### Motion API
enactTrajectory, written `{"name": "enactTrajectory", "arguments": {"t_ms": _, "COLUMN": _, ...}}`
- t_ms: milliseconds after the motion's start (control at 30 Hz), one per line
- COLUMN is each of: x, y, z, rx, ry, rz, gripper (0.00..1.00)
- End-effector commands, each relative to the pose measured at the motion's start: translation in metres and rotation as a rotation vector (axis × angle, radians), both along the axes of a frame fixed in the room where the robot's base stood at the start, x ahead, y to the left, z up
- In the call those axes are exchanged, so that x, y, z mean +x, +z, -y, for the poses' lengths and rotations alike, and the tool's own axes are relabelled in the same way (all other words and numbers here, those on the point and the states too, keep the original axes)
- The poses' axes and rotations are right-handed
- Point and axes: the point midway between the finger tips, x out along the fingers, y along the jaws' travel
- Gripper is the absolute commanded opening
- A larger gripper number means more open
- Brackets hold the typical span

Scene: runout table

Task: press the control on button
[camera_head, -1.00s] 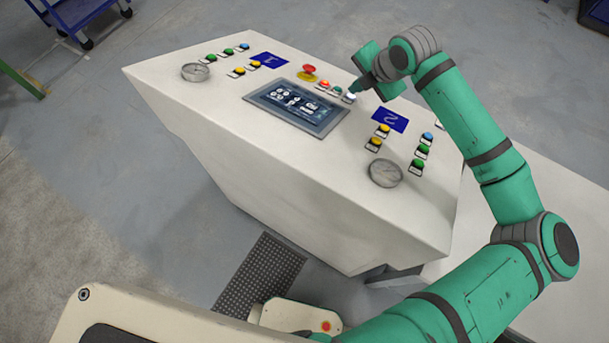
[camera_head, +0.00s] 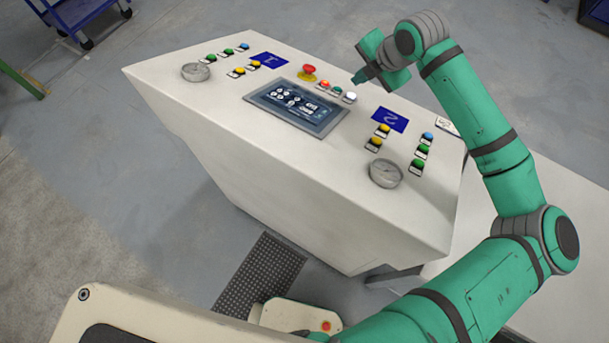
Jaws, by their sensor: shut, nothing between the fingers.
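The control panel (camera_head: 215,110) is a white sloped console. Beside its screen is a short row of buttons: an orange-red button (camera_head: 324,85), a green button (camera_head: 337,91) and a white button (camera_head: 350,97). The labels are too small to read, so I cannot tell which one is marked control on. The white button looks bright. My gripper (camera_head: 358,78) is shut and empty. It appears above and behind the white button, with a visible gap between them.
A red emergency stop (camera_head: 309,70) stands left of the row, and a dark touchscreen (camera_head: 296,107) lies in front. More coloured buttons, blue number plates (camera_head: 389,120) and round gauges (camera_head: 386,173) sit to either side.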

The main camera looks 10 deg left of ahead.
Motion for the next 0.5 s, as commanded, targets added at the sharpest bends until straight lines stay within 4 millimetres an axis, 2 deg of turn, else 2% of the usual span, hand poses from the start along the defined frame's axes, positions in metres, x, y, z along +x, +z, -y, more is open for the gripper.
{"name": "enactTrajectory", "arguments": {"t_ms": 500, "x": 0.018, "y": 0.04, "z": 0.006, "rx": 0.001, "ry": -0.001, "rz": 0.001, "gripper": 0.0}}
